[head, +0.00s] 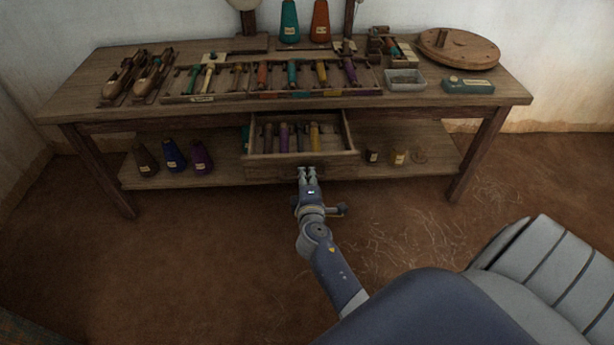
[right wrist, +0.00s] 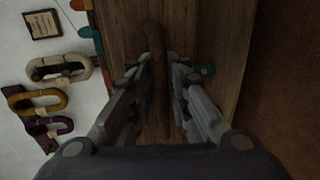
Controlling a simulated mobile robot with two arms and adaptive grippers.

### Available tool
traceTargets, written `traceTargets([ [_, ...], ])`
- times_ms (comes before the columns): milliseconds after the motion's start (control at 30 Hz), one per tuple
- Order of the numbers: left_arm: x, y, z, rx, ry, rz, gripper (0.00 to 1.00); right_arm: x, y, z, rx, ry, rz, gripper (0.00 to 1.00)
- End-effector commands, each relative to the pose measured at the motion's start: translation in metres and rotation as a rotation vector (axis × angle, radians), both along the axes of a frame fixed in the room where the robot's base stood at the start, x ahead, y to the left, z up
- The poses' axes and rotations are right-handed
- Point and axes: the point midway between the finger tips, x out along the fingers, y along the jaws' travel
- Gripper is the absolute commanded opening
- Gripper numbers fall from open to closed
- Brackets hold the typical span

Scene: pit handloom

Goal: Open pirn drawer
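The pirn drawer (head: 300,158) hangs under the loom-side table and stands pulled out, with several pirns (head: 284,137) in purple, grey and yellow visible inside. My right gripper (head: 307,172) is at the middle of the drawer's front. In the right wrist view, a dark brown wooden bar (right wrist: 156,80), which looks like the drawer handle, lies between the fingers of my right gripper (right wrist: 158,70). The fingers close in on it from both sides. The handle is hidden behind the gripper in the head view. My left gripper is not in view.
The wooden table (head: 420,98) carries a rack of pirns (head: 262,95), shuttles (head: 152,76), a grey tray (head: 405,80) and a round wooden disc (head: 458,48). Cones (head: 174,155) and small jars (head: 398,156) stand on the lower shelf. The floor (head: 200,250) before the table is clear.

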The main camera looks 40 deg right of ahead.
Motion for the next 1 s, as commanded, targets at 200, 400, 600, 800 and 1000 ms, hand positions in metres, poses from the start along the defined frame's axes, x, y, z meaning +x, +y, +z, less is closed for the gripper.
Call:
traceTargets([
  [200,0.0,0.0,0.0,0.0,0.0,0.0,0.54,0.0,0.0,0.0,0.0,0.0,0.0,0.31],
  [400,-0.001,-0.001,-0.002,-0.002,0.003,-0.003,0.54,-0.002,0.002,0.0,0.001,0.001,0.001,0.31],
  [600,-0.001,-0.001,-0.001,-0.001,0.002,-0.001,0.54,-0.022,0.014,0.004,0.004,0.001,0.002,0.31],
  [800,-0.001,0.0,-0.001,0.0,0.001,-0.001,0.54,-0.048,0.029,0.01,0.002,0.003,0.0,0.31],
  [1000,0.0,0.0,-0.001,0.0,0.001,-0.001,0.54,-0.061,0.038,0.015,0.001,0.0,0.0,0.31],
])
